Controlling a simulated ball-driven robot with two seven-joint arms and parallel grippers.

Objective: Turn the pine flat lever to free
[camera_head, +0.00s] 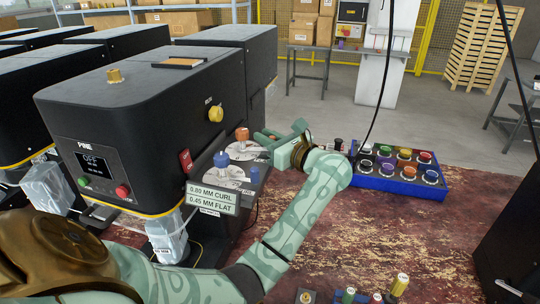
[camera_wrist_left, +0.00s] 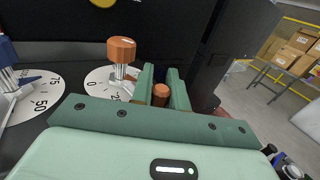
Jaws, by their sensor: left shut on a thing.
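The black pine machine (camera_head: 120,130) stands at the left in the head view, with a screen reading OFF. On its right side is an orange knob (camera_head: 242,134) above a white dial, also in the left wrist view (camera_wrist_left: 121,50). A blue knob (camera_head: 221,159) stands nearer, above a second dial. My left gripper (camera_head: 267,138) is just right of the orange knob. In the left wrist view its fingers (camera_wrist_left: 162,92) are shut around an orange-brown cylindrical grip (camera_wrist_left: 160,94). The lever's shaft and end marks are hidden. My right gripper is out of view.
A red plate (camera_head: 186,160) and a yellow knob (camera_head: 215,113) are on the machine's side. A sign (camera_head: 212,198) reads 0.80 MM CURL and 0.45 MM FLAT. A blue tray (camera_head: 375,182) of coloured knobs lies right of my left arm. The worn red tabletop (camera_head: 385,235) has free room.

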